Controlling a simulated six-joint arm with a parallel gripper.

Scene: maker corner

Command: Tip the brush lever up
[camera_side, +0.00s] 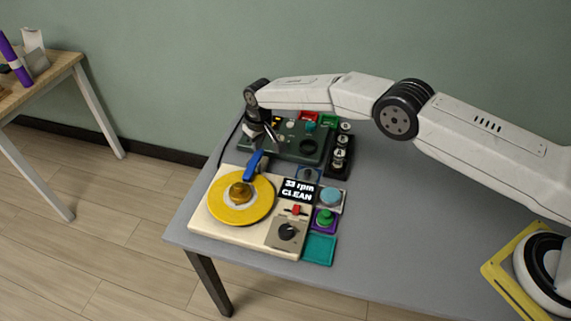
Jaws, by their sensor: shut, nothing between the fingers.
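A cream record-cleaning machine (212,220) stands on the grey table. A yellow disc (225,211) lies on it with a brownish round centre. A blue arm (255,165), which looks like the brush lever, slants at the disc's far edge; I cannot tell whether its lower end touches the disc. A small display (298,190) reads "33 rpm CLEAN". A red slider (295,210) and a dark knob (287,231) are at the machine's right. My gripper (276,140) is shut and empty, beyond the blue arm, over or near a dark green panel.
The dark green panel (290,150) lies behind the machine, with red and green parts at its back. A black rack (340,160) of several small jars stands right of it. Blue, green and teal pads line the machine's right side. The table's right middle (400,220) is clear.

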